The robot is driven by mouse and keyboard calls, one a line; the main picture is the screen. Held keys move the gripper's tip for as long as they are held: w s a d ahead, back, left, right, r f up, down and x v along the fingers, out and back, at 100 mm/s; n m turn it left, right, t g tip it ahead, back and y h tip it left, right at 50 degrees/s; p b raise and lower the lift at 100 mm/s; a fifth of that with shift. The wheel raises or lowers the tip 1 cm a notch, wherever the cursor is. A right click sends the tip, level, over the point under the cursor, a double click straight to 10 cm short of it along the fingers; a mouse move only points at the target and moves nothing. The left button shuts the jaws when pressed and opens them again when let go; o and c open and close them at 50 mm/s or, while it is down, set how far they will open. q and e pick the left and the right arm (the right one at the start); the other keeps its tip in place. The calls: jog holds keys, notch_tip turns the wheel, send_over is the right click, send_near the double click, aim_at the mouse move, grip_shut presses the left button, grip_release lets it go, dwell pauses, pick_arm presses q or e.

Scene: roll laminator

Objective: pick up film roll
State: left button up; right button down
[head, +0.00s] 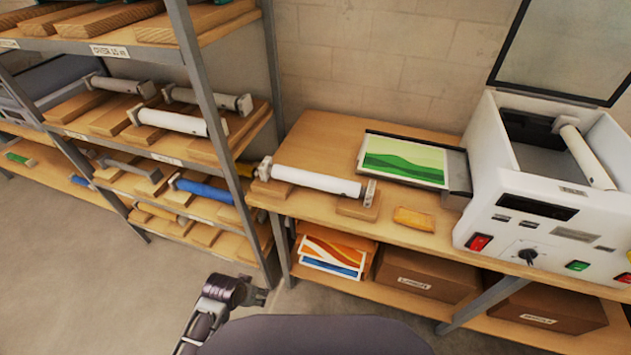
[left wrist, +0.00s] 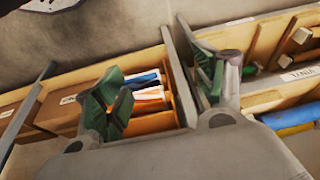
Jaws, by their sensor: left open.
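A white film roll (head: 317,179) lies across wooden cradles on the bench, left of the laminator (head: 545,190). Another white roll (head: 588,157) sits inside the laminator's open top. More rolls rest on the shelf rack, including a white one (head: 172,121) and a blue one (head: 204,191). My left gripper (head: 256,291) is low in front of the bench and rack, apart from every roll. In the left wrist view the left gripper (left wrist: 160,88) is open and empty, its green-padded fingers spread. My right gripper is not in view.
A framed green picture (head: 404,160) and a yellow block (head: 414,219) lie on the bench. Cardboard boxes (head: 425,275) and a bin of colored prints (head: 335,253) stand on its lower shelf. A metal rack post (head: 210,95) rises left of the bench. Floor at left is clear.

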pick_arm(q)
jog(key=w+d+r+m+t+h, duration=0.1)
jog(key=w+d+r+m+h, duration=0.1)
jog(key=w+d+r+m, duration=0.5)
jog(key=w+d+r+m+t+h, duration=0.25)
jog(key=d+r, duration=0.25)
jog(key=r, duration=0.6)
jog(key=w+d+r+m+t+h, duration=0.1)
jog(key=w+d+r+m+h, duration=0.25)
jog(key=d+r+m, duration=0.4)
jog(key=w+a+r+m, duration=0.3)
jog(key=w+a+m, duration=0.1)
jog(key=w+a, duration=0.2)
jog(key=shift+w+a, duration=0.35)
jog(key=shift+a, duration=0.45)
jog(key=shift+w+d, duration=0.1)
